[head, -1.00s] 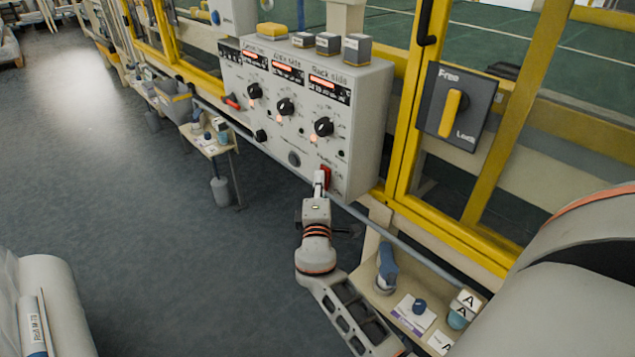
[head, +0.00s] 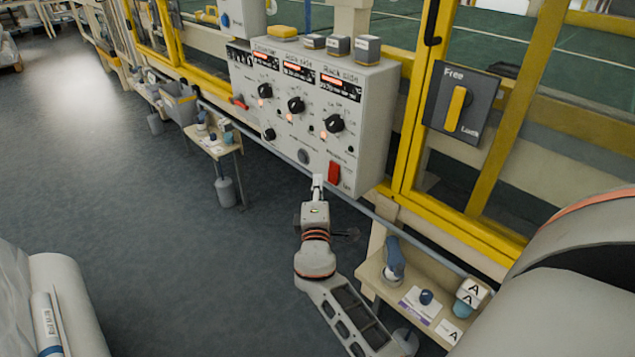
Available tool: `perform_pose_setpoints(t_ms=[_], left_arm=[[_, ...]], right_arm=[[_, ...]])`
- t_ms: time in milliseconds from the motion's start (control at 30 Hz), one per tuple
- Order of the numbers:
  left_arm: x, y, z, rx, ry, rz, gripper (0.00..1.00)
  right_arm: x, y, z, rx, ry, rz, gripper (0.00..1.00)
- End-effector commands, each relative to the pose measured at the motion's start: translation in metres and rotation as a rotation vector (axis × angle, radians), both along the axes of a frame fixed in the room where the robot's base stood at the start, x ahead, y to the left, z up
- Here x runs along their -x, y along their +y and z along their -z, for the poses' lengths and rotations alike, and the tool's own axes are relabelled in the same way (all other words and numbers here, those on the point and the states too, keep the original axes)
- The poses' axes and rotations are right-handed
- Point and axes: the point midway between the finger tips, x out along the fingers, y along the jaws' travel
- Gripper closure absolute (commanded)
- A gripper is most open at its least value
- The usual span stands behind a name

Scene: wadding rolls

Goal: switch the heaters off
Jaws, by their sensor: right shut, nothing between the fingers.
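The heater control panel (head: 365,153) is a light grey box with three lit displays, each above a black knob: a left knob (head: 265,90), a middle knob (head: 296,105) and a right knob (head: 334,123). Small orange lamps glow by the knobs. A red switch (head: 334,173) sits at the panel's lower right, and another red switch (head: 240,102) at its left. My right gripper (head: 318,178) is shut and empty, just below and left of the lower right red switch, seemingly apart from it. My left gripper is not in view.
Small boxes (head: 367,49) stand on the panel's top. A grey plate with a yellow Free/Lock handle (head: 455,108) is on the yellow frame at right. A small shelf (head: 372,278) with items lies below. Open floor (head: 150,230) is at left.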

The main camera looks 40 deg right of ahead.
Motion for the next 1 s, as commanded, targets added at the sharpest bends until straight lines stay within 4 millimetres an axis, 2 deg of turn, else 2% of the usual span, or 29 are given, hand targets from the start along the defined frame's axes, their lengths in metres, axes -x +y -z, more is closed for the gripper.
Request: perform_pose_setpoints(t_ms=[33,200,400,600,1000], left_arm=[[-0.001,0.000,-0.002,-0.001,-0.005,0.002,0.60],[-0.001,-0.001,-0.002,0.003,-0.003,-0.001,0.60],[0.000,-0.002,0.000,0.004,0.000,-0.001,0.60],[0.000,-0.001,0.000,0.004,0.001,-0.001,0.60],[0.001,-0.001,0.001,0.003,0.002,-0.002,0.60]], right_arm=[[0.011,0.009,0.001,-0.004,0.002,-0.002,1.00],[0.038,0.032,-0.002,-0.003,0.002,-0.001,1.00],[0.058,0.050,-0.004,-0.003,0.002,0.000,1.00],[0.065,0.055,-0.006,-0.002,0.001,0.000,1.00],[0.065,0.055,-0.006,-0.002,0.001,0.000,1.00]])
